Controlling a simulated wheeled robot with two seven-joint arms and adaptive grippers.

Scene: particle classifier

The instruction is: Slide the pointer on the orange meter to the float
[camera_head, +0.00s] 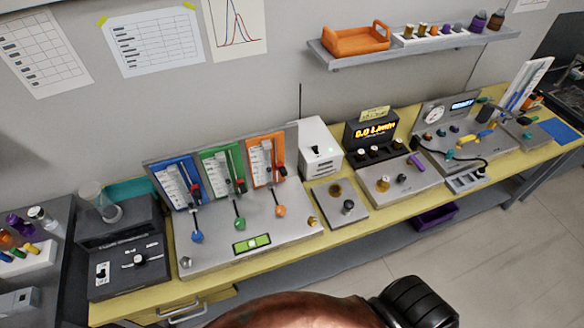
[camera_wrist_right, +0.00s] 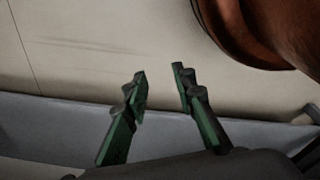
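The orange meter (camera_head: 256,152) stands upright in the head view, rightmost of three meters on a grey panel (camera_head: 215,262). It has a white scale and a vertical tube. The float is too small to make out. An orange knob (camera_head: 281,210) is below the meter. My right gripper (camera_wrist_right: 160,74) shows in the right wrist view, its green and black fingers apart with nothing between them. It is away from the meter, over plain floor. My left gripper is in neither view.
Blue (camera_head: 173,183) and green (camera_head: 217,163) meters stand left of the orange one. A white box (camera_head: 320,148) stands close at its right. A wall shelf (camera_head: 350,61) with an orange tray hangs above. The space in front of the panel looks clear.

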